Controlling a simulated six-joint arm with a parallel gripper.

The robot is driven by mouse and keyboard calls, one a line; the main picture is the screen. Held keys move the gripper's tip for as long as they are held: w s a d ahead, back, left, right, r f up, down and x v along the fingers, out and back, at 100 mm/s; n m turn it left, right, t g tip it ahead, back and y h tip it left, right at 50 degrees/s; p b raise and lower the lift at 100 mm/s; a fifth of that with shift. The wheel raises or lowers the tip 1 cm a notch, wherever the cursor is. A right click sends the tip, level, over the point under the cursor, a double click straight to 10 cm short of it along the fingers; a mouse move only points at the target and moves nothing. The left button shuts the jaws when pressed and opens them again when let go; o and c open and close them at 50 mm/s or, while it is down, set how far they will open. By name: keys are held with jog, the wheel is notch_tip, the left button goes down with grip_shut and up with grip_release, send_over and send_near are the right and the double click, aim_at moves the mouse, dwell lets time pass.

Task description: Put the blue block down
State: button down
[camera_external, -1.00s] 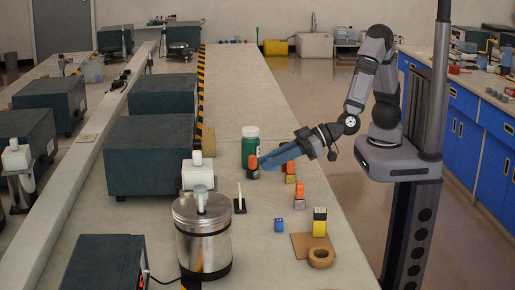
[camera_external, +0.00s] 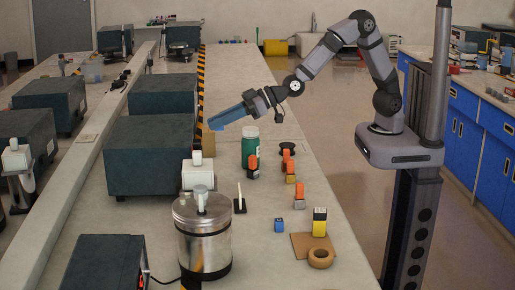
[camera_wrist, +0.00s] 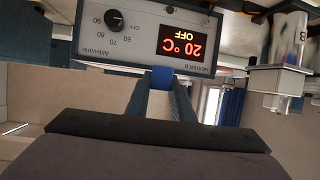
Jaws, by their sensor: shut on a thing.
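My gripper (camera_external: 214,122) is raised above the bench in the external view, level with the top of a dark box and pointing left. Its fingers look blue there, and what they hold cannot be told apart from them. In the wrist view my gripper (camera_wrist: 162,92) is shut on a blue block (camera_wrist: 162,77), which shows between the fingertips, in front of a heater panel. Another small blue block (camera_external: 279,226) stands on the bench, apart from the gripper.
The heater (camera_wrist: 150,35) shows upside down in the wrist view. A green bottle (camera_external: 250,147), several orange-topped items (camera_external: 299,190), a tape roll (camera_external: 320,257) and a metal canister (camera_external: 203,240) stand on the bench. Dark boxes (camera_external: 150,160) line the left. The bench's far middle is clear.

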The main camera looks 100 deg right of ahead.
jog(key=w+d+r+p, duration=0.2)
jog(key=w+d, duration=0.2)
jog(key=d, duration=0.8)
jog(key=m+h+p, duration=0.1)
jog(key=p, duration=0.1)
send_over(208, 129)
jog(key=shift+a+f+p, duration=0.15)
jog(key=shift+f+p, duration=0.25)
jog(key=shift+f, duration=4.7)
jog(key=shift+f, duration=0.2)
jog(key=c, duration=1.5)
grip_release()
jog(key=shift+c, duration=0.2)
jog(key=shift+r, duration=0.1)
